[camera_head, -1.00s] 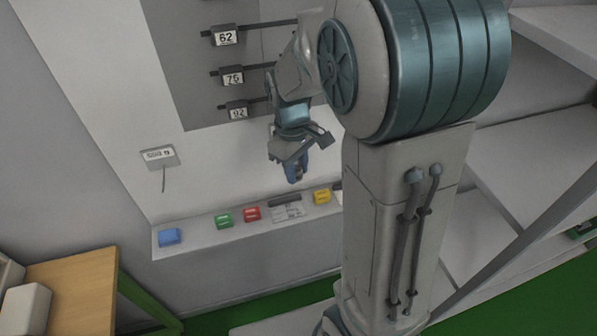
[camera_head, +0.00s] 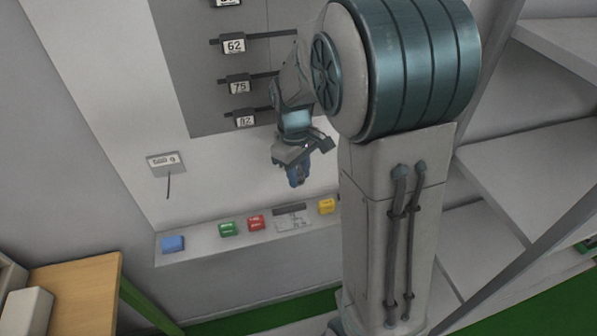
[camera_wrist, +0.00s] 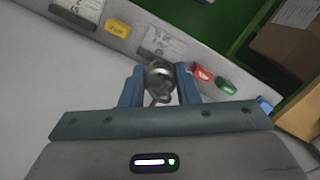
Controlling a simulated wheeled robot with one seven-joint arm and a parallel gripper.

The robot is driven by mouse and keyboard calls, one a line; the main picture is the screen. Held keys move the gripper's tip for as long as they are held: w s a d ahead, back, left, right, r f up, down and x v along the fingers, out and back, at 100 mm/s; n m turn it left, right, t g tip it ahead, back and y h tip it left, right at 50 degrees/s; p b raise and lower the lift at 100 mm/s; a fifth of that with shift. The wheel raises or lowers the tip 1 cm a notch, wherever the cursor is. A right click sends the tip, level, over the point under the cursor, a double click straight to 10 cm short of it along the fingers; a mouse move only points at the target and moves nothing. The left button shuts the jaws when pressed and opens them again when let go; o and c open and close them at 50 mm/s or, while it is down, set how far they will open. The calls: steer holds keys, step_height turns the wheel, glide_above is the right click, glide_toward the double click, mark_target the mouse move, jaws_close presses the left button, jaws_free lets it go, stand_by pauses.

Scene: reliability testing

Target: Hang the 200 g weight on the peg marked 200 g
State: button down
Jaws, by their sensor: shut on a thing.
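My gripper (camera_head: 297,176) hangs in front of the pale board, above the ledge and right of the label with a peg. In the wrist view my gripper (camera_wrist: 160,88) is shut on a small shiny metal weight (camera_wrist: 159,76) with a hook or ring at its lower side. The weight cannot be made out in the head view. A peg (camera_head: 169,186) sticks out below a label plate (camera_head: 166,161) on the left part of the board. The label is blurred and seems to read 500 g or 200 g; I cannot tell which.
The ledge (camera_head: 195,247) carries blue (camera_head: 172,243), green (camera_head: 227,229), red (camera_head: 257,223) and yellow (camera_head: 326,206) blocks. Above, a grey panel has rods with tags such as 62 (camera_head: 234,46) and 75 (camera_head: 239,87). A wooden table (camera_head: 75,290) stands lower left; shelves (camera_head: 520,130) are at right.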

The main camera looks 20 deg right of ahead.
steer(key=c, duration=1)
jaws_free()
steer(key=r, duration=0.9)
steer(key=w+r, duration=0.1)
steer(key=r, duration=0.3)
steer(key=shift+a+r+b, duration=0.3)
steer(key=shift+r+b, duration=0.1)
steer(key=s+f+m+t, duration=0.1)
steer(key=s+f+m, duration=0.1)
steer(key=s, duration=0.3)
steer(key=s+f+m+t, duration=0.1)
steer(key=s+f+m, duration=0.1)
steer(key=s, duration=0.4)
steer(key=s+f+m+t, duration=0.2)
steer(key=s, duration=0.4)
steer(key=shift+d+m+y, duration=0.25)
steer(key=shift+m+y, duration=0.05)
